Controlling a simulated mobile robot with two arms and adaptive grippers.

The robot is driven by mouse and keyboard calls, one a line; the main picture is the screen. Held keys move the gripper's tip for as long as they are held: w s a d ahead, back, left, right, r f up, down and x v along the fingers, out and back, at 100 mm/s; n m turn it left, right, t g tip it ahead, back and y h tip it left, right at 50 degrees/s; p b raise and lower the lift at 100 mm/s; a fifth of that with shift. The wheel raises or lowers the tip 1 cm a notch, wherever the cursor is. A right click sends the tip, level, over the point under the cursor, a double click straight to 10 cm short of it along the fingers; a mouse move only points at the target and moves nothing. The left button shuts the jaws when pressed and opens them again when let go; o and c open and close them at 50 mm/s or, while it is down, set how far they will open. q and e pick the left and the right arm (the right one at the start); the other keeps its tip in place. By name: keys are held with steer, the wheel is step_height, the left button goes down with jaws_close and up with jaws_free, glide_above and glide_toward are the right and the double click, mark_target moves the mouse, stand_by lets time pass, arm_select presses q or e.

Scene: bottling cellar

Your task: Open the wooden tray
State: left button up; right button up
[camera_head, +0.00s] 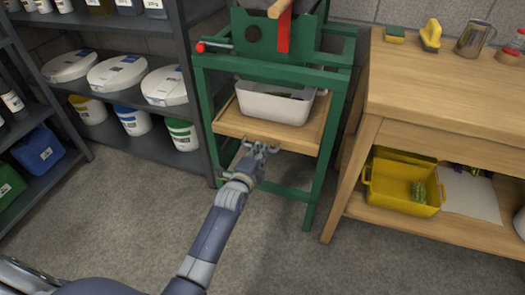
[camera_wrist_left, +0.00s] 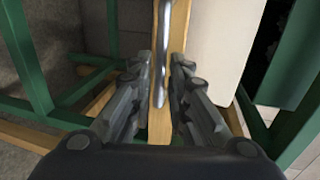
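The wooden tray (camera_head: 235,123) is a shallow light-wood drawer in a green metal frame (camera_head: 331,125), below the green machine. A white bin (camera_head: 272,107) stands on it. My left gripper (camera_head: 260,149) is at the middle of the tray's front edge. In the left wrist view the tray's front board (camera_wrist_left: 180,30) runs up the picture with a grey metal bar handle (camera_wrist_left: 161,50) on it. The two fingers of my left gripper (camera_wrist_left: 161,72) lie on either side of this handle, with a narrow gap showing between them. My right gripper is not in view.
A wooden workbench (camera_head: 450,90) stands close on the right, with a yellow crate (camera_head: 402,205) on its lower shelf. Dark shelves (camera_head: 150,148) with buckets stand on the left. The concrete floor (camera_head: 130,215) in front is clear.

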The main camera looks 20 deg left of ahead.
arm_select(q)
steer(key=shift+b+x, duration=0.3)
steer(key=shift+x, duration=1.05)
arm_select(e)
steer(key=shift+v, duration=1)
arm_select(q)
steer(key=shift+c, duration=0.6)
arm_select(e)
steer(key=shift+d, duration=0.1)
arm_select(q)
jaws_close()
